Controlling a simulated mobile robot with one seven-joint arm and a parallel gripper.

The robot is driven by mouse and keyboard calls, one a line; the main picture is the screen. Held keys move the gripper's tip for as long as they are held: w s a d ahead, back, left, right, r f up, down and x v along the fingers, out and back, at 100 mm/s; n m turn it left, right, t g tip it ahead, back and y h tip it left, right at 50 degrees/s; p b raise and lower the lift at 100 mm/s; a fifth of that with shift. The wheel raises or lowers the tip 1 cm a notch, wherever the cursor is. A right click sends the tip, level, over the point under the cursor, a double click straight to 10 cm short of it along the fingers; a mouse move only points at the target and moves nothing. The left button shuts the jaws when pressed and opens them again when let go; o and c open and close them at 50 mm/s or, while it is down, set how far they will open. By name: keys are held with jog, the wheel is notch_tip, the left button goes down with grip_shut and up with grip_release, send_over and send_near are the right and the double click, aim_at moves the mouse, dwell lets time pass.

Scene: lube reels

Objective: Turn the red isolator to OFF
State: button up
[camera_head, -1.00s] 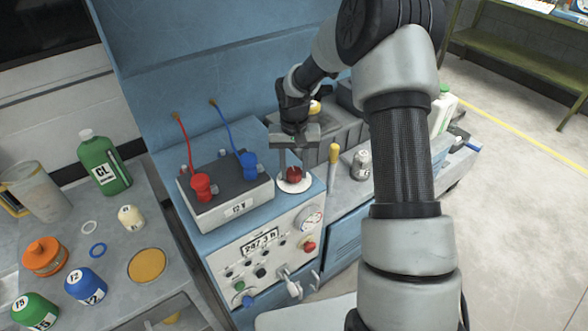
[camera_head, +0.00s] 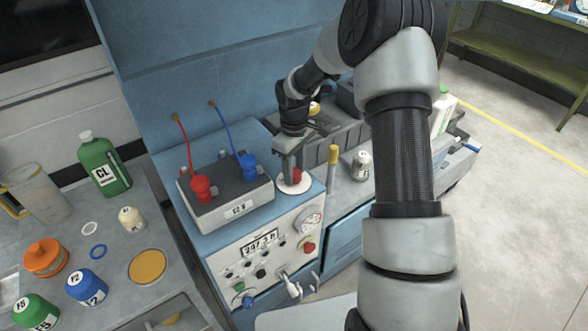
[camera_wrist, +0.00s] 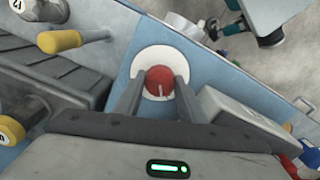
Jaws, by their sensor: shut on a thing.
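The red isolator (camera_head: 297,175) is a round red knob on a white disc (camera_head: 293,187), on top of the blue cabinet beside the battery. In the wrist view the red knob (camera_wrist: 161,81) sits between my two fingers, with a pale line on its face. My gripper (camera_head: 291,174) points down over it and is shut on the knob; it also shows in the wrist view (camera_wrist: 156,84). The fingers hide part of the knob in the head view. I cannot read any ON or OFF marking.
The grey 12 V battery (camera_head: 228,195) with red and blue clamps stands close left of my gripper. The cabinet's front panel (camera_head: 262,250) has a gauge and knobs. Bottles stand on the left bench.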

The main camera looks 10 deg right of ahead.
aim_at(294, 172)
jog(key=shift+n, duration=1.1)
jog(key=shift+w, duration=0.1)
jog(key=o, duration=1)
jog(key=shift+o, duration=0.2)
jog(key=shift+r, duration=0.15)
notch_tip(294, 172, up, 17)
jog(key=shift+p, duration=0.3)
jog(key=shift+r, duration=0.2)
jog(key=s+r+m+t+h+p, duration=0.1)
jog(key=s+r+m+t, duration=0.1)
jog(key=s+r, duration=0.6)
jog(key=s+r+m+t+p, duration=0.1)
jog(key=s+r+m, duration=0.2)
jog(key=s, duration=0.7)
jog(key=s+r+m+t+y+p, duration=0.1)
jog(key=s+m, duration=0.4)
jog(key=s, duration=0.6)
notch_tip(294, 172, up, 3)
jog(key=shift+a+f+t, duration=0.15)
jog(key=shift+f+t, duration=0.05)
jog(key=shift+t, duration=0.6)
